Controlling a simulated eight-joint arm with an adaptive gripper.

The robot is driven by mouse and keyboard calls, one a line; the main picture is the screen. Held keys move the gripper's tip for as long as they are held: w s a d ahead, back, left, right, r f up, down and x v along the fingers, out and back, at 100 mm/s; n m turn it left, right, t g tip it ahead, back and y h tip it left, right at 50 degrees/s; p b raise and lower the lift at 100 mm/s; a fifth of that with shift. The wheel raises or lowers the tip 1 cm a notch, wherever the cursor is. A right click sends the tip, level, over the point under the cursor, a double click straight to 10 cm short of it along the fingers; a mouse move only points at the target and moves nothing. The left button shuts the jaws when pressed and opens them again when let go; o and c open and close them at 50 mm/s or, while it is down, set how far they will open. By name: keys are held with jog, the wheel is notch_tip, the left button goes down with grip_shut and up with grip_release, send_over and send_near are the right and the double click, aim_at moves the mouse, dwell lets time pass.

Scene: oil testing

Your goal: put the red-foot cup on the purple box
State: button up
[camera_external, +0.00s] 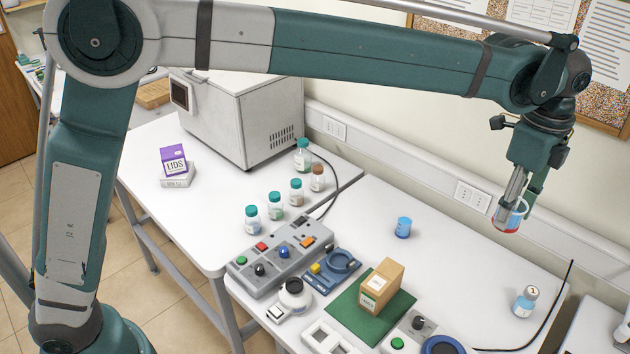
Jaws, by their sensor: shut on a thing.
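The red-foot cup (507,222) is a clear cup with a red rim at its base. It is at the right of the external view, raised above the table. My gripper (513,202) is shut on this cup, and the fingers partly hide it. My gripper is far to the right of the purple box.
A large grey machine (243,120) stands behind the purple box. Several capped bottles (275,205) stand in front of it. A control panel (280,262), a blue cup (403,227), a cardboard box (381,286) on a green mat (345,308) and a bottle (525,302) occupy the near table.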

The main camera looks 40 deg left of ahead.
notch_tip(320, 180, up, 3)
jog(key=shift+r, duration=0.1)
jog(key=w+a+n, duration=0.2)
jog(key=w+a, duration=0.2)
jog(key=a, duration=0.6)
jog(key=w+a+n, duration=0.1)
jog(key=w+a, duration=0.3)
jog(key=a, duration=0.7)
jog(key=w+a+n, duration=0.2)
jog(key=w+a, duration=0.2)
jog(key=a, duration=0.6)
jog(key=s+a+n, duration=0.2)
jog(key=a+n, duration=0.3)
jog(key=a, duration=3.1)
jog(key=s+a+n, duration=0.3)
jog(key=s+a, duration=0.7)
jog(key=a, duration=0.5)
jog(key=s+a+n, duration=0.3)
jog(key=s+a, duration=0.7)
jog(key=a, duration=0.6)
jog(key=s+a+n, duration=0.3)
jog(key=s+a, duration=0.7)
jog(key=a, duration=0.5)
notch_tip(320, 180, down, 19)
jog(key=shift+a+r, duration=0.2)
jog(key=shift+a, duration=0.05)
